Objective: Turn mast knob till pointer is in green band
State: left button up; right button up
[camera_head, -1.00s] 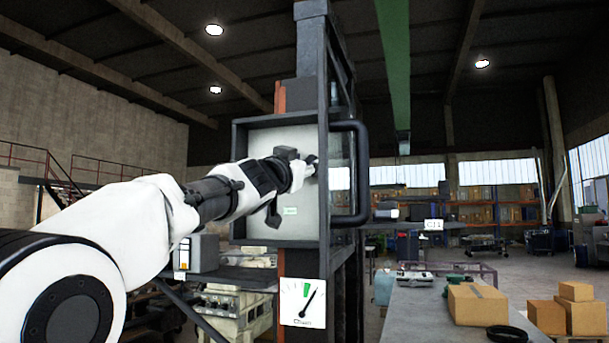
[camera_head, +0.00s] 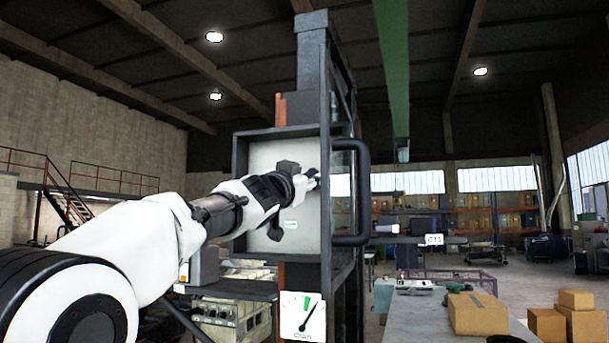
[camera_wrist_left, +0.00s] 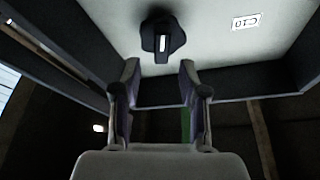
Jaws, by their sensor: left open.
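The mast knob (camera_wrist_left: 162,40) is black with a white mark on its face, mounted on a pale panel in the left wrist view. In the head view the left gripper (camera_head: 314,179) is in front of the pale panel (camera_head: 262,160). The white gauge (camera_head: 302,318) below has a green band at its top. Its black pointer leans up and right, appearing right of the green band. My right gripper is not in view.
A dark frame with a vertical post (camera_head: 325,230) and a black handle (camera_head: 362,190) stands right beside the gripper. A label reading C10 (camera_wrist_left: 246,22) is on the panel.

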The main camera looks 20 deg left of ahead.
pick_arm(q)
jog(key=shift+w+d+p, duration=0.1)
jog(key=shift+w+p, duration=0.75)
jog(key=shift+w, duration=0.35)
jog(key=c, duration=0.7)
grip_shut()
